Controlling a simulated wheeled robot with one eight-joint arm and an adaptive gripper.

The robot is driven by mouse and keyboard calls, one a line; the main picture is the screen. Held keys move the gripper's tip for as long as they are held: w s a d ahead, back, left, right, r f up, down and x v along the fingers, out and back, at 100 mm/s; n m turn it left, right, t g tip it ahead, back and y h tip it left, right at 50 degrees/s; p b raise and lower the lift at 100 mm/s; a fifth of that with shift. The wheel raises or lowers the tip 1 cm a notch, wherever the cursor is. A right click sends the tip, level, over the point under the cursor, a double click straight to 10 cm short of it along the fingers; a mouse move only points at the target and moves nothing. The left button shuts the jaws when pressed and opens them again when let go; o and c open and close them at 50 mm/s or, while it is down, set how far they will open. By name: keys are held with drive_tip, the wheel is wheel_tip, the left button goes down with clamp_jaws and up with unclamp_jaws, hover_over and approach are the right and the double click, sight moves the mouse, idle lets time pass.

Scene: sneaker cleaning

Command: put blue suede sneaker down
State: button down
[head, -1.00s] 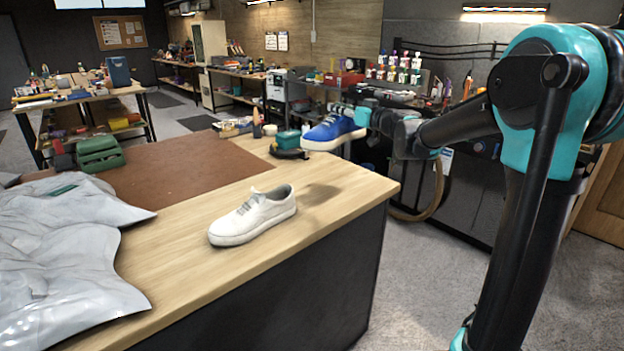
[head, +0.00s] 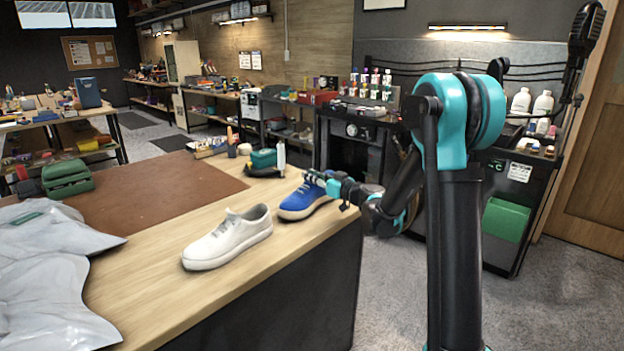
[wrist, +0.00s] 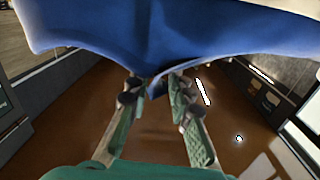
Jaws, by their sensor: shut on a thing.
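The blue suede sneaker (head: 300,203) with a pale sole is at the right end of the wooden workbench (head: 215,300), right of and behind the white sneaker (head: 228,240). It appears level and at or just above the bench top; I cannot tell whether the sole touches. My gripper (head: 326,180) is shut on its upper edge at the right side. In the wrist view the blue sneaker (wrist: 180,35) fills the top, and the fingers of my gripper (wrist: 155,90) pinch its edge. The sneaker hides what lies beyond it.
A brown mat (head: 150,195) covers the bench's far part. A green and black tool (head: 264,163) and a white bottle (head: 281,158) stand behind the blue sneaker. Grey plastic bags (head: 50,270) lie at the left. Bare wood shows in front of the white sneaker.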

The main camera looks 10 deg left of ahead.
drive_tip(key=shift+f, duration=0.35)
drive_tip(key=c, duration=1.4)
unclamp_jaws()
drive_tip(key=shift+f, duration=0.1)
drive_tip(key=shift+o, duration=0.2)
drive_tip(key=v, duration=1.2)
drive_tip(key=s+d+f+m+g+h, duration=0.1)
drive_tip(key=s+d+f+g+h, duration=0.2)
drive_tip(key=s, duration=0.4)
drive_tip(key=s+d+f+m+g+h, duration=0.1)
drive_tip(key=s+f+m+h, duration=0.1)
drive_tip(key=s+f, duration=0.45)
drive_tip(key=s+d+f+m+g+h, duration=0.1)
drive_tip(key=s+d+f+m+h, duration=0.2)
drive_tip(key=s+d, duration=0.4)
drive_tip(key=s+d+f+m+g+h, duration=0.2)
drive_tip(key=s+d+f+h, duration=0.3)
drive_tip(key=s+d, duration=0.3)
drive_tip(key=shift+s+d+f+m+h, duration=0.3)
drive_tip(key=shift+s+m+h, duration=0.3)
drive_tip(key=shift+s, duration=0.4)
